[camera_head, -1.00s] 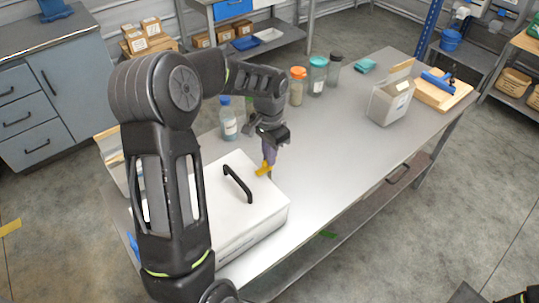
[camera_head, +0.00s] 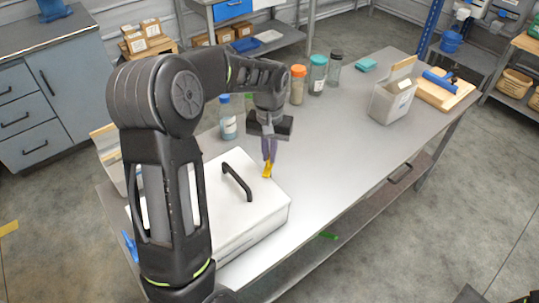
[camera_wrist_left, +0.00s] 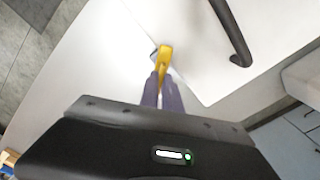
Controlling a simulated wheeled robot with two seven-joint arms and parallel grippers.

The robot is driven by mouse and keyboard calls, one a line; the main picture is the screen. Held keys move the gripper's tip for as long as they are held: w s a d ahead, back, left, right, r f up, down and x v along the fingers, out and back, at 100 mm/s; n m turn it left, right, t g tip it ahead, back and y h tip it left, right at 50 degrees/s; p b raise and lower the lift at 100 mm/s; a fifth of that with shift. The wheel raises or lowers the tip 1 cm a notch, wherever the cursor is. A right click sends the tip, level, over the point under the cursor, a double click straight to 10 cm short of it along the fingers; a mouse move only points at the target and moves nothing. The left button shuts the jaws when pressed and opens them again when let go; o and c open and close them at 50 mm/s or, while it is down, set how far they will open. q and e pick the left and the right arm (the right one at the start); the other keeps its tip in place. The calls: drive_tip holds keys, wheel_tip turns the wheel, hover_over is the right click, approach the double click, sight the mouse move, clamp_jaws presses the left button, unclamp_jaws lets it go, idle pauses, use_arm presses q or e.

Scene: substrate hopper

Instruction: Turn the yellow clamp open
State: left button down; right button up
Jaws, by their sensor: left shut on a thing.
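The yellow clamp (camera_head: 267,171) sits at the right back edge of the white hopper lid (camera_head: 222,205). It also shows in the left wrist view (camera_wrist_left: 165,58), at the edge of the lid. My left gripper (camera_head: 269,160) points down over the clamp, its purple fingers shut on it; in the left wrist view the fingertips (camera_wrist_left: 162,78) close around the clamp's near part. A black handle (camera_head: 237,182) stands on the lid, left of the clamp. My right gripper is not seen clearly; only a dark bit of my body shows at the bottom right corner.
Behind the gripper stand a blue-capped bottle (camera_head: 228,122), an orange-capped jar (camera_head: 297,86) and teal- and black-capped jars. A grey box (camera_head: 393,101) and a wooden board (camera_head: 443,92) are at the far right. The table's middle (camera_head: 335,150) is clear.

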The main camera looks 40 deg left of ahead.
use_arm(q)
drive_tip(key=n, duration=0.5)
drive_tip(key=shift+n+b, duration=0.3)
drive_tip(key=shift+b, duration=0.05)
drive_tip(key=n, duration=0.5)
idle(0.3)
drive_tip(key=c, duration=1.6)
unclamp_jaws()
drive_tip(key=shift+o, duration=0.2)
drive_tip(key=shift+r+b, duration=0.45)
drive_tip(key=shift+r, duration=3.5)
drive_tip(key=shift+f, duration=0.1)
